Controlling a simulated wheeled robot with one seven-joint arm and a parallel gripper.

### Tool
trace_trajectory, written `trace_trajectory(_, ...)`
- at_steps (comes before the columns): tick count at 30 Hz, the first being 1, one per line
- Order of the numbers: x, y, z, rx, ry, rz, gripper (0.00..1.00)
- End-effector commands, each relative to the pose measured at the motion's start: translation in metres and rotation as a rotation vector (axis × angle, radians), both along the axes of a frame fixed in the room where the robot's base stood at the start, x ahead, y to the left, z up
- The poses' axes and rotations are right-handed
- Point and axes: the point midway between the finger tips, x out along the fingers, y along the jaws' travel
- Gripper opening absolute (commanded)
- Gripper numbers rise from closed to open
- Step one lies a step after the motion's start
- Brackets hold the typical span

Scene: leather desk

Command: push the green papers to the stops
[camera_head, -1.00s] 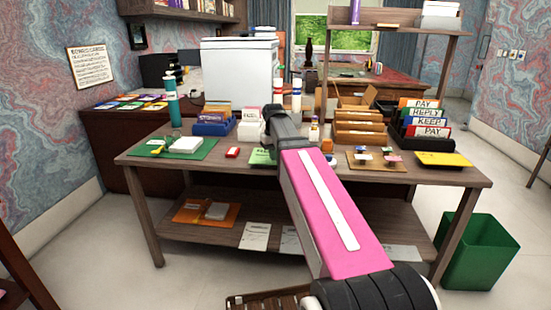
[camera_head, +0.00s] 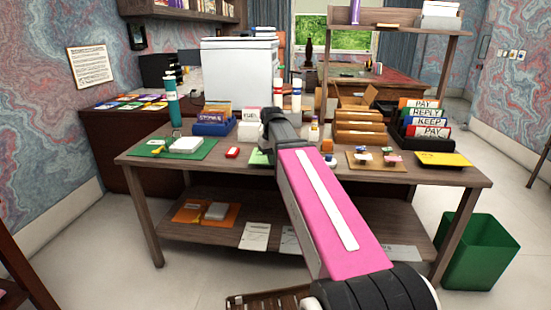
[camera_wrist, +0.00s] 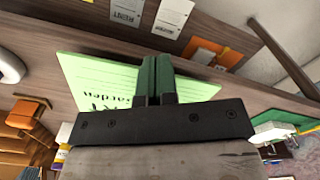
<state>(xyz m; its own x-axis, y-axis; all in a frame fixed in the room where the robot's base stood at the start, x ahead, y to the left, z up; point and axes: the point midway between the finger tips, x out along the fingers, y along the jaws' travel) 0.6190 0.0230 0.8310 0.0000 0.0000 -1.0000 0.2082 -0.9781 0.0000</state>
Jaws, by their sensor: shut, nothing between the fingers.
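The green papers (camera_wrist: 92,88) lie flat on the desk in the wrist view, with printed writing on top. A small piece of the green papers (camera_head: 258,158) shows in the head view just left of my arm; the rest is hidden behind it. My gripper (camera_wrist: 157,62) is shut and empty, its dark green fingers over the papers in the wrist view. I cannot tell whether the fingertips touch the papers. In the head view my gripper is hidden behind my pink arm. I cannot make out the stops in either view.
A red box (camera_head: 232,152) and a green mat (camera_head: 195,143) bearing a white block are to the left. Wooden trays (camera_head: 358,127) and a tan board (camera_head: 372,166) are to the right. A blue STORIES holder (camera_head: 212,127) stands behind. The front desk strip is mostly clear.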

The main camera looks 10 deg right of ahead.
Motion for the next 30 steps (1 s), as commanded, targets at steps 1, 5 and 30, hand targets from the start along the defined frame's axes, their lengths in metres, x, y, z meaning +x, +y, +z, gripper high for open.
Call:
trace_trajectory(1,-0.0032,0.0007,-0.0001,0.000,0.000,0.000,0.00)
trace_trajectory(5,-0.0066,0.0020,-0.0001,0.000,0.000,0.000,0.00)
trace_trajectory(30,-0.0061,0.0019,-0.0079,0.000,0.000,0.000,0.00)
